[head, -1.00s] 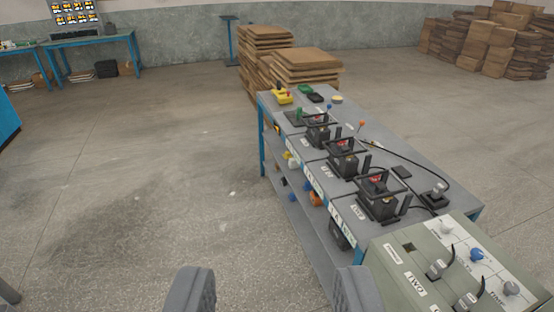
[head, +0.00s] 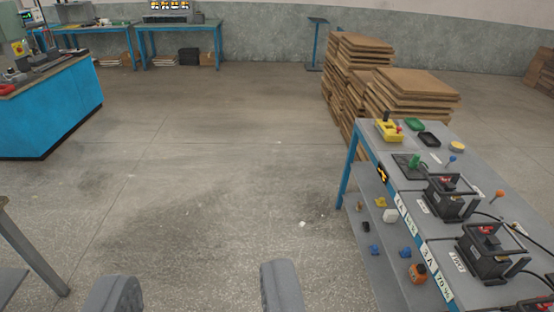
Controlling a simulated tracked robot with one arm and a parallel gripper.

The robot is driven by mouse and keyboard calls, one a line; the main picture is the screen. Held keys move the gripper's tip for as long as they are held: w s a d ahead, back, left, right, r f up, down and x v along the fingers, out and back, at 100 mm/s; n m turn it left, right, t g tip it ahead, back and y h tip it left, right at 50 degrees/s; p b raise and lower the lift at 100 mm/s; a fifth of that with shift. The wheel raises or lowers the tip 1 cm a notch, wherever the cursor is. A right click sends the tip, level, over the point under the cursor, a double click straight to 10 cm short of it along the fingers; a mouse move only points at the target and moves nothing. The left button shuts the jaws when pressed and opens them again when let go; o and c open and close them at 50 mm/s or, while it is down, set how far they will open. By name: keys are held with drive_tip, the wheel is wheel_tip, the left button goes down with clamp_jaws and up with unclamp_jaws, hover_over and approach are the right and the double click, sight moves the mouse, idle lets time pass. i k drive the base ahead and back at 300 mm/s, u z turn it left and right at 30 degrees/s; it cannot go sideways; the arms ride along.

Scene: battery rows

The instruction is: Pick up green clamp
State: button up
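A small upright green thing (head: 414,161), which looks like the green clamp, stands on a dark plate near the far left part of the grey workbench (head: 402,185). It is small in the head view, so its exact shape is hard to tell. A flat green tray (head: 414,124) lies behind it near the bench's far edge. My gripper does not show. Two grey rounded parts at the bottom edge look like parts of my own base, well short of the bench.
Black framed devices (head: 448,196) with cables line the bench, and a yellow box (head: 388,130) sits at its far corner. Small objects lie on the lower shelf (head: 372,228). Stacked boards (head: 408,96) stand behind. A blue cabinet (head: 52,108) is left. Floor between is open.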

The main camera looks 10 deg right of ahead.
sight(414, 163)
drive_tip(key=u, duration=0.15)
drive_tip(key=i, duration=1.25)
drive_tip(key=z, duration=0.3)
drive_tip(key=i, duration=1.25)
drive_tip(key=z, duration=1.3)
drive_tip(key=i, duration=1)
drive_tip(key=z, duration=0.55)
